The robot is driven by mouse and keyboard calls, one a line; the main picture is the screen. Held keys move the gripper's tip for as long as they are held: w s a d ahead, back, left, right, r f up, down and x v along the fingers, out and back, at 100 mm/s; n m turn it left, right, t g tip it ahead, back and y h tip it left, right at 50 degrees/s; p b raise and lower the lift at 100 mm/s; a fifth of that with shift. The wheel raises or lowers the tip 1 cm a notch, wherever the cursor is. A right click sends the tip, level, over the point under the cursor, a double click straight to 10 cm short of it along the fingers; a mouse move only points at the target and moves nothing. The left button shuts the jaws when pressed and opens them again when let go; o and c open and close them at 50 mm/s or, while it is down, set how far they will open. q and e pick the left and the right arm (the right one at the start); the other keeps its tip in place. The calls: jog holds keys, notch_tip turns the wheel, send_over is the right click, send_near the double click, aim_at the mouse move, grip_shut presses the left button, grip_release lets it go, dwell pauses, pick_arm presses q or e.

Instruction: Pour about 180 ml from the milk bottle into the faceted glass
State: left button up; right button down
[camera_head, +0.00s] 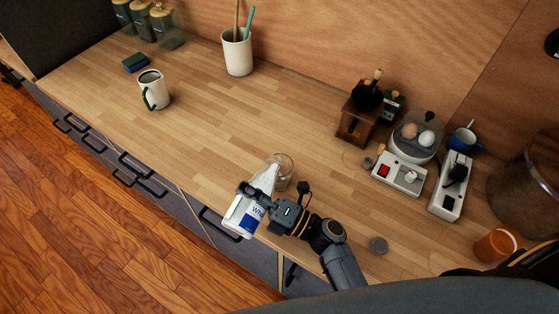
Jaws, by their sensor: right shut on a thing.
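The milk bottle (239,218) is white with a blue label. My right gripper (260,195) is shut on it near the front edge of the wooden counter. The bottle is tilted, with its narrow neck pointing up and to the right, toward the glass. The clear faceted glass (285,170) stands on the counter just beyond the neck, and the bottle's top overlaps its left side in the picture. I cannot tell whether milk is flowing or how much is in the glass. My left gripper is not in view.
A mug (153,91) and a utensil crock (237,52) stand at the back left. A coffee grinder (355,122), an egg cooker (411,139) and a power strip (451,187) stand at the right. A grey round lid (378,245) and an orange cup (495,245) are nearer. The counter's middle left is clear.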

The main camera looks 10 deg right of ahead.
jog(key=shift+r, duration=0.35)
jog(key=shift+d+r+m+p, duration=0.1)
jog(key=shift+r+m+p, duration=0.1)
jog(key=shift+m+p, duration=0.3)
jog(key=shift+r+p, duration=0.15)
jog(key=shift+p, duration=0.25)
jog(key=shift+s+a+m, duration=0.25)
jog(key=shift+m, duration=0.05)
jog(key=shift+r+t+p, duration=0.2)
jog(key=shift+t+p, duration=0.1)
jog(key=shift+p, duration=0.15)
jog(key=shift+w+d+r+m+t+h+p, duration=0.1)
jog(key=shift+r+m+t+h+p, duration=0.1)
jog(key=shift+r+m+p, duration=0.4)
jog(key=shift+w+r+m+t+h+p, duration=0.1)
jog(key=shift+r+m+h+p, duration=0.1)
jog(key=shift+m+p, duration=0.65)
dwell(1.7)
jog(key=shift+f, duration=0.15)
